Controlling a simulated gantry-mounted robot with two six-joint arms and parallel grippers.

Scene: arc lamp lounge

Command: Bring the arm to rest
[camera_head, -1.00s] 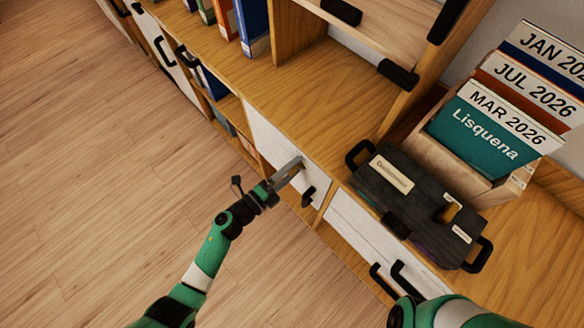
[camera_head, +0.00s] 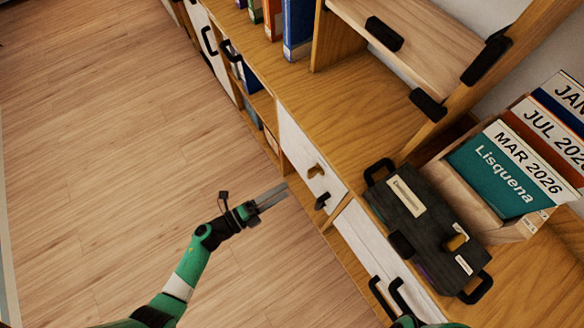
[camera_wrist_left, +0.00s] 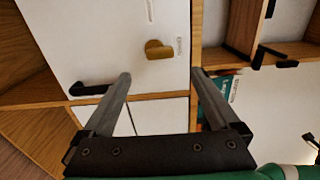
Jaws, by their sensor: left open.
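My left gripper (camera_head: 280,192) is open and empty in the head view, over the floor just left of the cabinet. Its two parallel fingers point at a white cabinet front (camera_head: 306,158) and stand apart from it. That front has a brass knob (camera_head: 316,171) and a black handle (camera_head: 322,201). In the left wrist view the open fingers (camera_wrist_left: 160,73) have nothing between their tips, and the brass knob (camera_wrist_left: 158,50) shows beyond them.
A dark box (camera_head: 425,235) with black handles stands on the wooden cabinet top (camera_head: 365,105). A wooden holder (camera_head: 460,190) with calendar-labelled folders is beside it. Binders (camera_head: 298,28) stand further back. The wood floor (camera_head: 100,140) at left is clear.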

